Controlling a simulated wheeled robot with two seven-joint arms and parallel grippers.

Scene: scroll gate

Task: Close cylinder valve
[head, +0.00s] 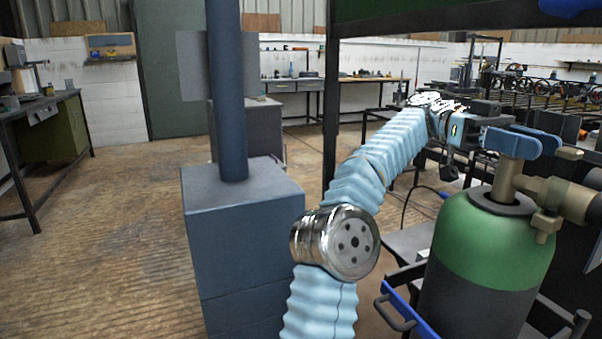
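The gas cylinder (492,260) stands upright at the lower right, with a green shoulder and a dark body. My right gripper is out of view.
The cylinder sits in a trolley with a blue handle bar (409,312). A blue-grey pedestal with a column (242,230) stands left of my arm. The wooden floor (110,230) at left is clear.

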